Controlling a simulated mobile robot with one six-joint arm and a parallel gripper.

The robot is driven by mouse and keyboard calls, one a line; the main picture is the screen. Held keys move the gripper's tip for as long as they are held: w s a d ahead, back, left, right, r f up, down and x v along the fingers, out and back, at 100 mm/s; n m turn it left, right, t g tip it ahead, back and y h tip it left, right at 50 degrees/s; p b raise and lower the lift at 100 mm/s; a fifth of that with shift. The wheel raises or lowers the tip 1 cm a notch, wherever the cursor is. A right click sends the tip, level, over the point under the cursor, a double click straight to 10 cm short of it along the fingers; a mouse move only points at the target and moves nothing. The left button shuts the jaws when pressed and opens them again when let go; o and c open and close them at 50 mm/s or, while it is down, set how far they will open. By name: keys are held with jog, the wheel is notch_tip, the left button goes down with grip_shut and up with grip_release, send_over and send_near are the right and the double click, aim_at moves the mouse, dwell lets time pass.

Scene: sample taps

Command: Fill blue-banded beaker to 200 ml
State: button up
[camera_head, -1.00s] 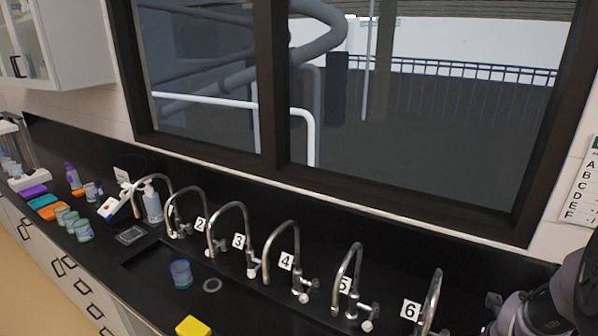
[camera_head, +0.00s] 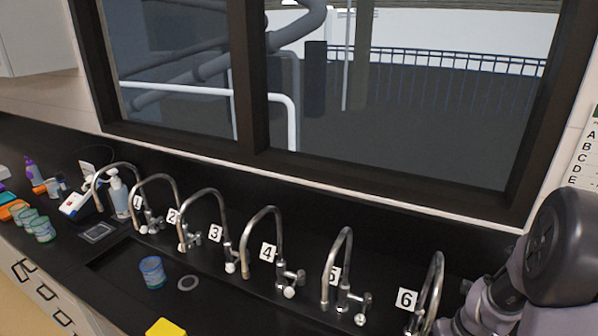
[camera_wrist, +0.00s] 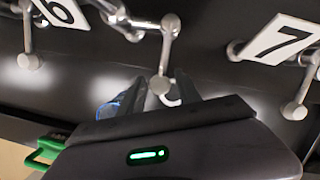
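A clear beaker with a blue band (camera_head: 152,272) stands in the dark sink in the head view, left of a pale ring. A clear, blue-tinted thing (camera_wrist: 124,102) shows partly behind my gripper in the wrist view; I cannot tell what it is. My gripper (camera_wrist: 171,92) has its two fingers apart, with the white-tipped handle (camera_wrist: 160,84) of the tap right of label 6 showing at the gap between them. I cannot tell whether they touch it. Tap 6 (camera_head: 435,285) also shows in the head view, where my arm hides the area to its right.
Several numbered curved taps line the back of the sink, including tap 4 (camera_head: 262,235). A yellow block (camera_head: 165,327) lies at the front. Several greenish beakers (camera_head: 42,229) stand at the left. Label 7 (camera_wrist: 281,37) and a green handle (camera_wrist: 45,152) show in the wrist view.

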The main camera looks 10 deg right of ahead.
jog(key=shift+r, duration=0.1)
jog(key=p+v, duration=0.7)
jog(key=v, duration=0.1)
